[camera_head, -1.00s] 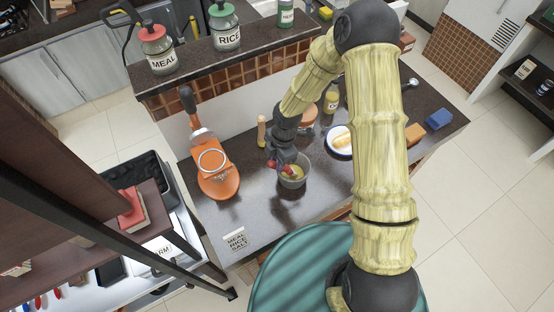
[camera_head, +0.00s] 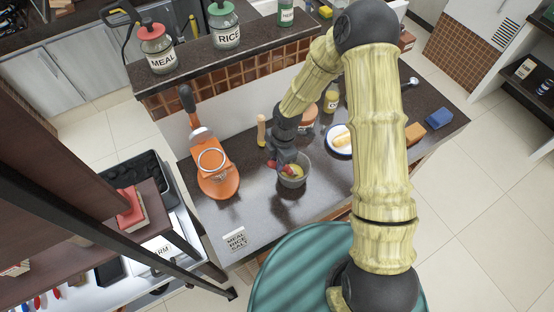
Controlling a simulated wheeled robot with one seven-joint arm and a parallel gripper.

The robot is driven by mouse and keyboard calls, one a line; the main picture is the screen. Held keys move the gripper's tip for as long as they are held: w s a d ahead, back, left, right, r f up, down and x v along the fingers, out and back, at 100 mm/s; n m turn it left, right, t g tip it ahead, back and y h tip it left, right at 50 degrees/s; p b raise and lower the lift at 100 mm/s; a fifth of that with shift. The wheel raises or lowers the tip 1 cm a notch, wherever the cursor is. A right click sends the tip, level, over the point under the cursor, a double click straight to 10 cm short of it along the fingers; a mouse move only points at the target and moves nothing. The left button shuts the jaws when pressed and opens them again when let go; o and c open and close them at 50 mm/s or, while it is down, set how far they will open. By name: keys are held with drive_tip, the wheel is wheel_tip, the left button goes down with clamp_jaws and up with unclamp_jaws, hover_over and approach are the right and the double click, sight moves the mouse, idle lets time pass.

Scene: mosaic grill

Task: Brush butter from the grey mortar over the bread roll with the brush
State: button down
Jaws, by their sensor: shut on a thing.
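The grey mortar (camera_head: 293,181) stands on the dark counter with yellow butter (camera_head: 296,171) inside. My gripper (camera_head: 282,163) is at the mortar's upper left rim, pointing down. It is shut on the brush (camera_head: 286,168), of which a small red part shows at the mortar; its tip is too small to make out. The bread roll (camera_head: 342,140) lies on a white plate with a dark blue rim (camera_head: 333,151), right of the mortar and partly behind my arm.
An orange press-like tool (camera_head: 218,181) stands left of the mortar. A wooden-handled thing (camera_head: 261,130) stands behind my gripper, and a small yellow jar (camera_head: 331,100) farther back. A label card (camera_head: 235,239) lies front left. Orange (camera_head: 415,133) and blue (camera_head: 438,119) blocks lie at right.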

drive_tip(key=shift+f+b, duration=0.3)
drive_tip(key=shift+f, duration=0.2)
idle(1.3)
drive_tip(key=shift+r, duration=0.15)
drive_tip(key=shift+r+p, duration=2.75)
drive_tip(key=shift+r, duration=0.65)
drive_tip(key=shift+r, duration=0.1)
drive_tip(key=shift+w+r, duration=0.1)
drive_tip(key=shift+r, duration=0.15)
drive_tip(key=shift+r+p, duration=0.5)
drive_tip(key=shift+r, duration=0.4)
wheel_tip(320, 180, up, 4)
drive_tip(key=shift+r, duration=0.25)
